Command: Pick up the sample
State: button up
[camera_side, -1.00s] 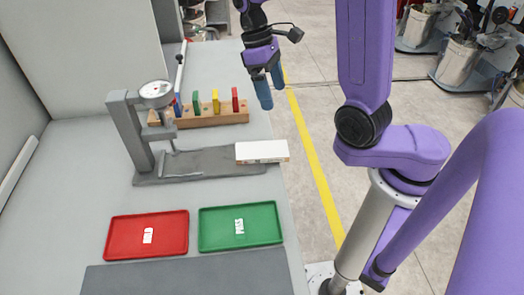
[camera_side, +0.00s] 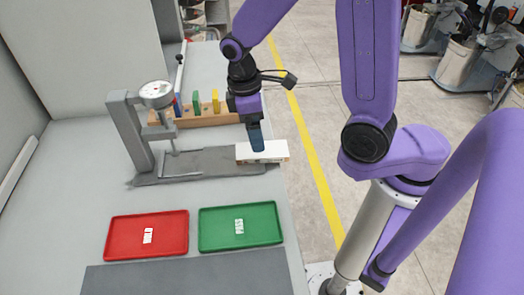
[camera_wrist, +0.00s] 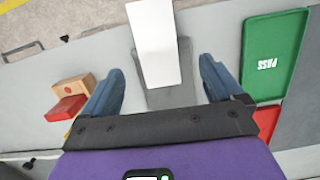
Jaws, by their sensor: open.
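A white block (camera_side: 274,151), which looks like the sample, lies across the right end of the grey gauge base (camera_side: 215,161). My gripper (camera_side: 258,148) points down over the block, and a blue finger hides part of it. In the wrist view the white block (camera_wrist: 155,40) lies lengthwise between the two fingers of my open gripper (camera_wrist: 160,65), with a gap on each side. I cannot tell whether the fingertips are level with the block or a little above it.
A dial gauge (camera_side: 156,95) stands left of the block. Behind it is a wooden rack (camera_side: 210,118) with coloured pieces; its red piece (camera_wrist: 66,108) shows in the wrist view. A red tray (camera_side: 125,238) and a green PASS tray (camera_side: 215,238) lie in front. The bench edge is close on the right.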

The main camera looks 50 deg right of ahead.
jog(key=shift+s+d+f, duration=0.1)
jog(key=shift+d+f, duration=0.1)
jog(key=shift+f, duration=0.9)
jog(key=shift+s+d+f, duration=0.15)
jog(key=shift+f, duration=0.9)
jog(key=shift+s+d+f, duration=0.1)
jog(key=shift+d+f, duration=0.1)
jog(key=shift+f, duration=0.9)
jog(key=c, duration=1.2)
jog(key=shift+r, duration=0.1)
